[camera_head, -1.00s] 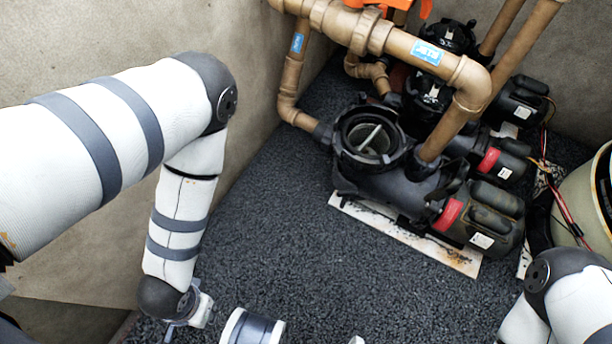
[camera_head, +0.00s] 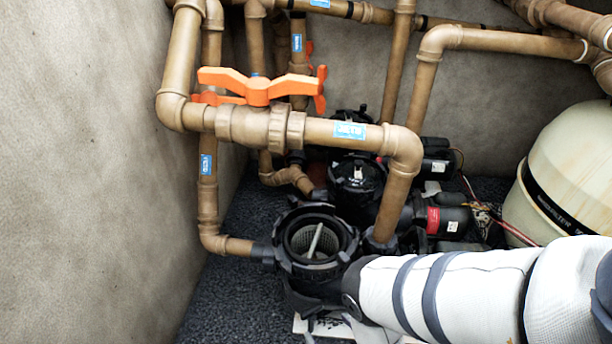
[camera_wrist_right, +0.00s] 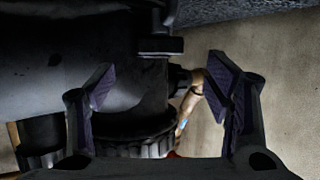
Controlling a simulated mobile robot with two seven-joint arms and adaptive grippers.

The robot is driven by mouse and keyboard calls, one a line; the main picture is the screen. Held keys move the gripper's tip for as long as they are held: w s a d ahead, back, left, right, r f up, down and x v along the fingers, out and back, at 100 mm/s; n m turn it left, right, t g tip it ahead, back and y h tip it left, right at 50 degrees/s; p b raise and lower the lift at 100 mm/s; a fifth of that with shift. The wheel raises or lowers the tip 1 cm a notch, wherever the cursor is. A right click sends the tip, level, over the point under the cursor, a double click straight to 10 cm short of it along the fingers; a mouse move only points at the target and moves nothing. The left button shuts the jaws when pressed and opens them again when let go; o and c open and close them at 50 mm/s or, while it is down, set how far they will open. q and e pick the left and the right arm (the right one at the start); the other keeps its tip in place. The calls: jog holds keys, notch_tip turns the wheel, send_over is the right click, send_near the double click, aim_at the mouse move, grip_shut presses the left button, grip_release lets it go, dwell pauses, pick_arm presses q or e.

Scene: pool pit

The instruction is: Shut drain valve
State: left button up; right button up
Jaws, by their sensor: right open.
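A valve with an orange handle (camera_head: 258,87) sits on the front tan pipe, its ribbed body (camera_head: 250,126) below. The handle lies roughly along the pipe. More orange handles show partly behind it. A blue label (camera_head: 349,130) is on the pipe to its right; I cannot tell which valve is the drain. My right arm comes in from the right, low in the head view, in front of the pump, with its hand mostly hidden there. In the right wrist view my right gripper (camera_wrist_right: 166,92) is open and empty, with dark pump parts around its fingers. My left gripper is not in view.
A black pump with an open strainer basket (camera_head: 314,240) stands below the valve. More pumps and upright tan pipes (camera_head: 398,60) crowd behind. A large cream tank (camera_head: 570,165) stands at the right. The wall at the left is bare, with dark gravel (camera_head: 205,315) beneath.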

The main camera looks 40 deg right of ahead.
aim_at(314, 313)
jog(key=b+x, duration=0.1)
jog(key=x, duration=0.2)
jog(key=b+x, duration=0.1)
jog(key=x, duration=0.1)
jog(key=shift+w+f, duration=0.25)
jog(key=shift+f, duration=0.1)
jog(key=shift+w+d+f, duration=0.1)
jog(key=shift+w+d, duration=0.05)
jog(key=shift+w, duration=0.4)
jog(key=c, duration=1.1)
